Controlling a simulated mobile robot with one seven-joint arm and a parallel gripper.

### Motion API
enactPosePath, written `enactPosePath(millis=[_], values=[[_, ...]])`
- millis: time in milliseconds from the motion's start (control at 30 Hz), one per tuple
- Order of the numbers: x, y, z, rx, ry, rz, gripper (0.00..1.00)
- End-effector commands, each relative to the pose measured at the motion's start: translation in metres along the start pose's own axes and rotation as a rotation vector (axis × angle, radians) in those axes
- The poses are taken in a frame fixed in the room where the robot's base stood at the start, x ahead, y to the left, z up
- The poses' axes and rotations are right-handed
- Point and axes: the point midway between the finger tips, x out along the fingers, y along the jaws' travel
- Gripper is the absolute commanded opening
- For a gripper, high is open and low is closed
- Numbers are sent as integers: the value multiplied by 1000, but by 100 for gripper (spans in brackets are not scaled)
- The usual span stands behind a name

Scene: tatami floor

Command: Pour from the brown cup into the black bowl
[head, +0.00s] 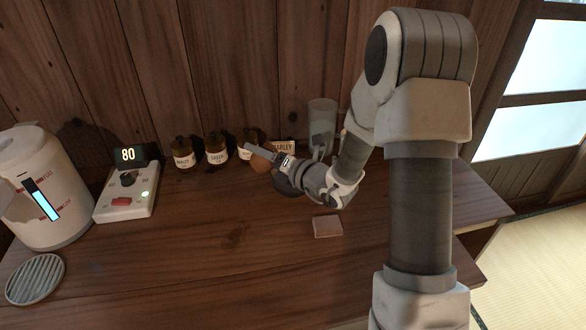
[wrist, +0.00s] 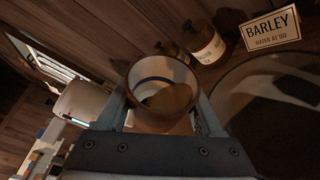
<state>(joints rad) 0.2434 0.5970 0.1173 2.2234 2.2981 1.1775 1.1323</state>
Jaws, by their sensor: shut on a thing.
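The brown cup (wrist: 163,112) is between the two fingers of my gripper (wrist: 160,104) in the wrist view, which are shut on its sides. I look into its mouth and see something brownish inside; how full it is I cannot tell. In the head view the cup (head: 261,161) shows at the tip of my gripper (head: 268,155), above the back of the counter. The black bowl (wrist: 275,125) is a large dark round to the right of the cup in the wrist view, cut by the frame. In the head view my gripper mostly hides the bowl (head: 284,187).
A sign reading BARLEY (wrist: 271,29) stands behind the bowl. Several labelled brown jars (head: 216,149) line the wall, with a glass cylinder (head: 322,118) to their right. A white kettle (head: 40,185) and control box (head: 127,195) are left. A small pinkish block (head: 327,227) lies in front.

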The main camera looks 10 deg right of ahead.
Motion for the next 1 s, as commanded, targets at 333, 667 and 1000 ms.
enactPosePath(millis=[333,667,1000], values=[[0,2,2,43,-7,19,6],[-1,2,3,85,-13,34,6],[-1,0,2,127,-19,52,6]])
